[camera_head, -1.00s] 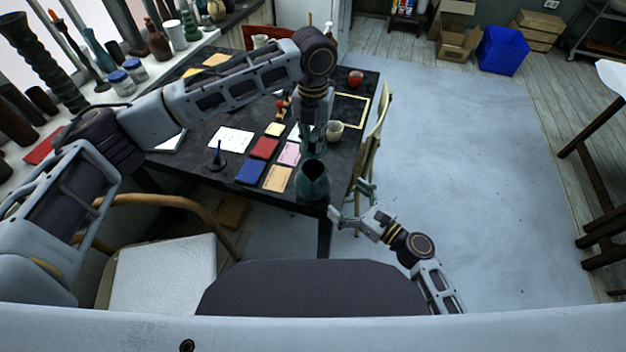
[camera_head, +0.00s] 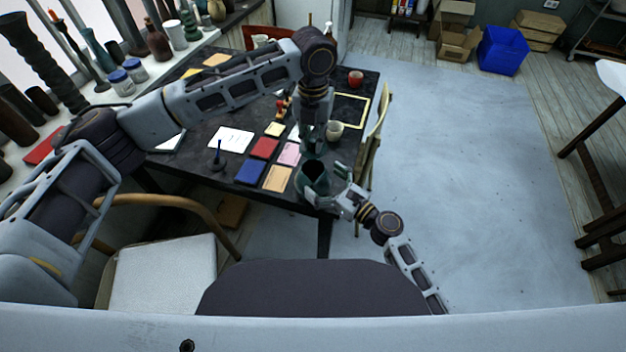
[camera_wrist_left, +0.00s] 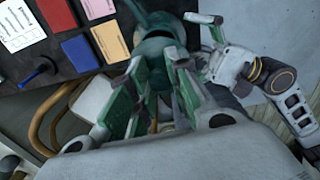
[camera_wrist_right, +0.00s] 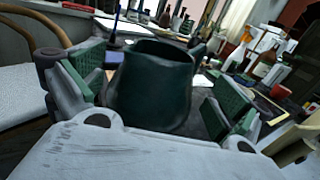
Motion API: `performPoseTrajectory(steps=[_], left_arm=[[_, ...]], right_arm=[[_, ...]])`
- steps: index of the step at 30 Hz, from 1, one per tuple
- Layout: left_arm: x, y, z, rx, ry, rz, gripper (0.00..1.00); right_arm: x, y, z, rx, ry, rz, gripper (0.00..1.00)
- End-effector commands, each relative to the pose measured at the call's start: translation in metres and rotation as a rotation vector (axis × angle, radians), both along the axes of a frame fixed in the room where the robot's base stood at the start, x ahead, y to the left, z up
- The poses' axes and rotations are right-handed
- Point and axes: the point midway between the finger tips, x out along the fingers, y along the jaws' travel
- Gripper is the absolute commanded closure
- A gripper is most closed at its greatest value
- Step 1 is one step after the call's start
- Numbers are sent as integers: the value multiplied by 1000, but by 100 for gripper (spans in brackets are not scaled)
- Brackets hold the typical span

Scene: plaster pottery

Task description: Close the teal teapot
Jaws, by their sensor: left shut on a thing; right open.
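The teal teapot (camera_head: 314,186) stands at the near right corner of the dark table, its top open and dark inside. In the right wrist view, the teapot (camera_wrist_right: 155,88) fills the space between the fingers of my open right gripper (camera_wrist_right: 152,95). I cannot tell whether they touch it. My left gripper (camera_head: 313,147) is above and just behind the teapot, pointing down. In the left wrist view, it is shut on a small dark teal piece, seemingly the lid (camera_wrist_left: 157,66), mostly hidden by the fingers. The teapot (camera_wrist_left: 150,22) shows beyond it.
A pale cup (camera_head: 334,131) and a red cup (camera_head: 355,78) stand behind. A chair (camera_head: 372,135) is against the table's right side.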

Motion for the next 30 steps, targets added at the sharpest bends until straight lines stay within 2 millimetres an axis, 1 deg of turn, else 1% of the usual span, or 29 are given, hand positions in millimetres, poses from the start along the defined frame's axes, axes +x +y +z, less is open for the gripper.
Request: performPoseTrajectory(steps=[3,9,22,23,30], left_arm=[[0,0,0,0,0,0,100],[0,0,0,0,0,0,100],[0,0,0,0,0,0,100],[0,0,0,0,0,0,100],[0,0,0,0,0,0,100]], right_arm=[[8,8,0,1,0,-1,0],[17,17,0,0,0,-1,0],[20,21,0,0,0,0,0],[20,21,0,0,0,0,1],[20,20,0,0,0,-1,32]])
